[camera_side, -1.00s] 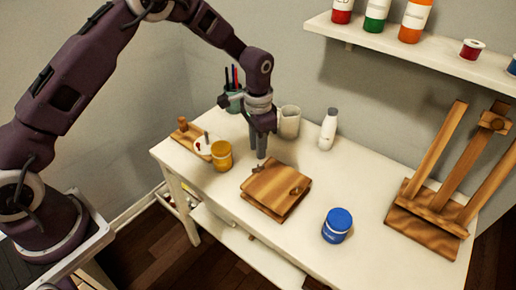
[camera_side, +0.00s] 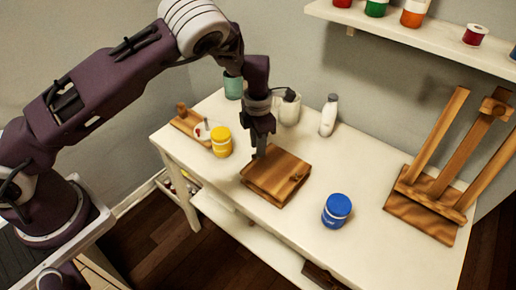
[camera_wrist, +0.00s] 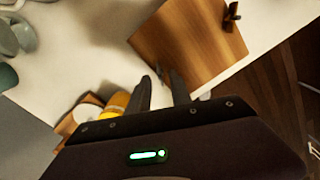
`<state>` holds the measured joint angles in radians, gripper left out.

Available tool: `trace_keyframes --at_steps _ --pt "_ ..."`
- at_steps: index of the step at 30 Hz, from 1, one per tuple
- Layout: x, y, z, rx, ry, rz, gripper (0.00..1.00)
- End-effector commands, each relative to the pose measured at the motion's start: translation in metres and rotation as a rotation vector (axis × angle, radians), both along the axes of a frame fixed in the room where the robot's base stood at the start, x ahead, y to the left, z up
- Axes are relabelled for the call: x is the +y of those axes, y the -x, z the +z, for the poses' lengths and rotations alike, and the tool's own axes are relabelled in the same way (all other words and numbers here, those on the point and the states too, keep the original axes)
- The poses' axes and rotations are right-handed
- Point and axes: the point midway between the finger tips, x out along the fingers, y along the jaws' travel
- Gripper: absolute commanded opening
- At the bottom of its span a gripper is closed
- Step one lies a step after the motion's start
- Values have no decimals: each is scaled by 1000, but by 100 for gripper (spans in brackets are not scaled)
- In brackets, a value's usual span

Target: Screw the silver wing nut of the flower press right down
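The flower press (camera_side: 275,178) is a stack of square wooden boards lying flat on the white table; its top board also shows in the wrist view (camera_wrist: 190,42). A brown wing nut (camera_side: 296,178) stands at its right corner, and it shows at the top of the wrist view (camera_wrist: 232,16). My gripper (camera_side: 259,153) points down over the press's far left corner. In the wrist view its two dark fingers (camera_wrist: 160,82) stand apart, with a small pale shape between their tips. I cannot make out the silver wing nut clearly; the fingers cover that corner.
A yellow jar (camera_side: 221,142) stands left of the press and a blue jar (camera_side: 336,210) to its right. A white bottle (camera_side: 328,116) and a pale cup (camera_side: 289,110) stand behind. A wooden easel (camera_side: 425,215) fills the right end. The table's front edge runs close by the press.

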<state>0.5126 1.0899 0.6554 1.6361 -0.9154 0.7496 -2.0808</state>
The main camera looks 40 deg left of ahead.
Motion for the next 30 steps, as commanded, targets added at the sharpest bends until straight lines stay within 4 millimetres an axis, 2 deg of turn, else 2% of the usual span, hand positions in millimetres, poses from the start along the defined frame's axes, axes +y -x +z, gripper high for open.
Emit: trace_keyframes --at_steps 4,12,16,17,30 --pt "0 0 -19 1 0 -2 25" --pt "0 0 -22 0 0 -4 25" --pt "0 0 -22 0 0 -4 2" --pt "0 0 -22 0 0 -4 0" --pt "0 0 -22 0 0 -5 0"
